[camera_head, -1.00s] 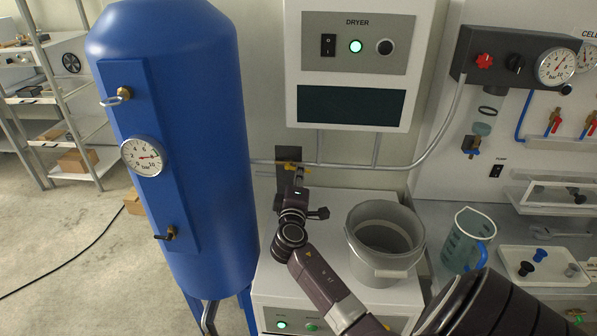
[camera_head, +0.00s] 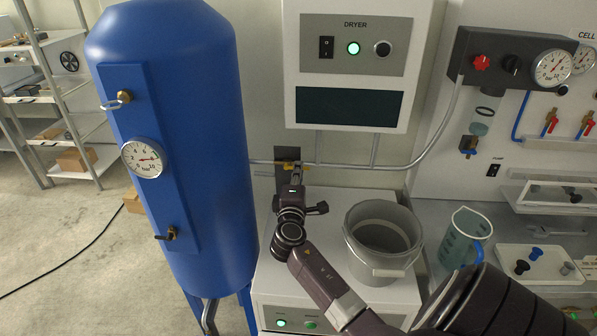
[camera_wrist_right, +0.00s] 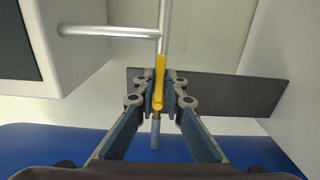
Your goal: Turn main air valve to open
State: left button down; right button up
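The main air valve's yellow handle (camera_head: 287,165) sits on the thin grey pipe between the blue tank and the dryer. It also shows in the right wrist view (camera_wrist_right: 159,82), lying roughly in line with the pipe. My right gripper (camera_head: 296,175) reaches up to the valve from below. In the right wrist view my right gripper (camera_wrist_right: 160,95) has its two fingers close together on either side of the handle, and they appear shut on it. Part of the valve is hidden behind the gripper in the head view. My left gripper is not in view.
The dryer box (camera_head: 352,70) hangs above. A grey bucket (camera_head: 385,272) stands right of my arm on the white cabinet. A jug (camera_head: 466,240) and tray (camera_head: 510,255) lie further right. A dark plate (camera_wrist_right: 225,92) is behind the valve.

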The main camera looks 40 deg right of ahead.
jog(key=shift+o, duration=1.3)
jog(key=shift+a, duration=0.1)
jog(key=v, duration=1.2)
